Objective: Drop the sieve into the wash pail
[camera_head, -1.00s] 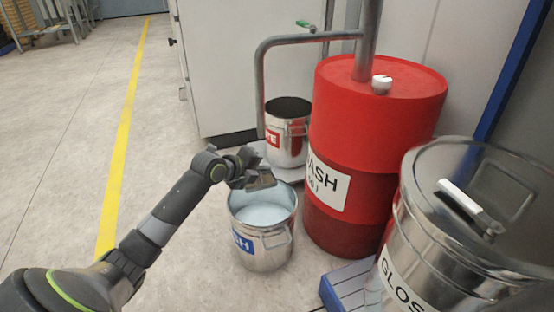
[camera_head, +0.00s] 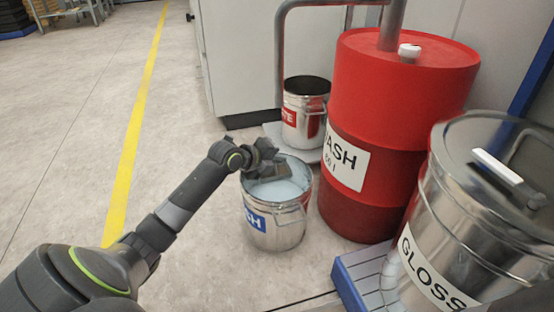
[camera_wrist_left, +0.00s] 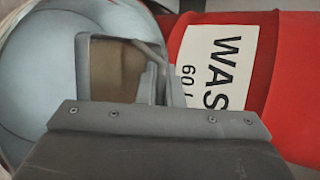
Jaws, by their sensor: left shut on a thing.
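The wash pail (camera_head: 284,232) is a shiny steel pail with a blue label ending in "SH" and pale blue liquid inside. My left gripper (camera_head: 264,164) is over the back left of its mouth, shut on a small dark piece that I take for the sieve (camera_head: 271,173). In the left wrist view the sieve shows as a brownish panel in a grey frame (camera_wrist_left: 117,70), in front of the pail's mouth (camera_wrist_left: 38,75). Whether it touches the liquid I cannot tell. My right gripper is not in view.
A red drum (camera_head: 400,110) labelled "WASH" stands close right of the pail. Behind is a steel pail with a red label (camera_head: 303,128) beside a grey cabinet (camera_head: 245,60). A lidded "GLOSS" drum (camera_head: 470,240) stands at the right. Floor on the left is clear.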

